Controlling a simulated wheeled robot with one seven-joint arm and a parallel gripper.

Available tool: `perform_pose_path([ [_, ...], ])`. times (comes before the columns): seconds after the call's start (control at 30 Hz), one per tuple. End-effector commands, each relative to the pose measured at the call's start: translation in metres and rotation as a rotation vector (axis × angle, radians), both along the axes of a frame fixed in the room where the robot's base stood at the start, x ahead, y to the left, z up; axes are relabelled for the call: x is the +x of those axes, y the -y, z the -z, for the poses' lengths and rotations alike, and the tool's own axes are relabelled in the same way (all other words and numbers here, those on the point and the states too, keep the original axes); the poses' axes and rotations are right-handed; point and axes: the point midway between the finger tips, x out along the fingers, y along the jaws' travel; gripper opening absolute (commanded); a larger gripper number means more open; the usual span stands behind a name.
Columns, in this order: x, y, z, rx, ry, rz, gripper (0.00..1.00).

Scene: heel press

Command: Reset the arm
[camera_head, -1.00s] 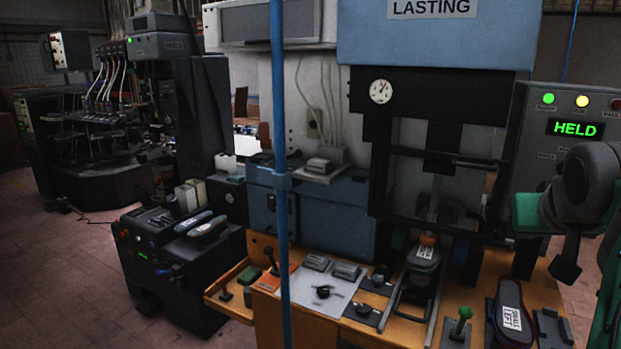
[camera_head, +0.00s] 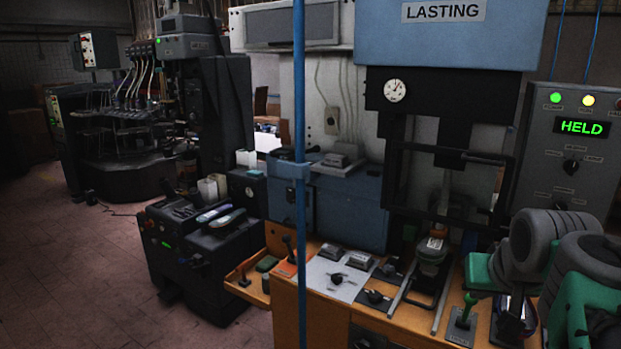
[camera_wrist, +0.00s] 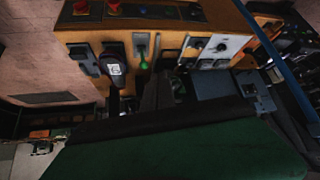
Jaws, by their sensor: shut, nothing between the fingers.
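My arm is folded at the lower right of the head view, its grey and green links over the bench's right part. My gripper shows in the wrist view as dark fingers (camera_wrist: 157,92), closed together with nothing between them. In the head view I cannot make it out behind the arm links. A dark shoe or last with a white label (camera_wrist: 117,69) lies on the bench, apart from the fingers in the wrist view. In the head view my arm partly hides it (camera_head: 513,325). The press panel (camera_head: 581,126) reads HELD, with green and yellow lamps lit.
The lasting press (camera_head: 446,92) stands over a wooden bench (camera_head: 290,309). A shoe-like piece (camera_head: 432,254) sits under it. A green-handled lever (camera_head: 465,313) stands near my arm. A blue pole (camera_head: 300,200) rises in front. Open floor (camera_head: 80,265) lies at the left.

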Motion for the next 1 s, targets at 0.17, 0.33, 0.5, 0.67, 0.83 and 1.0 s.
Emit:
perform_pose_path([
  [0.17,-0.008,-0.063,0.075,0.064,-0.135,-0.099,0.00],
  [0.33,-0.050,-0.131,0.166,0.093,-0.329,-0.214,0.00],
  [0.5,-0.109,-0.170,0.235,0.067,-0.506,-0.307,0.00],
  [0.67,-0.089,-0.168,0.242,0.052,-0.406,-0.285,0.00],
  [0.83,-0.084,-0.167,0.233,0.050,-0.385,-0.280,0.00],
  [1.0,-0.084,-0.167,0.233,0.050,-0.386,-0.280,0.00],
])
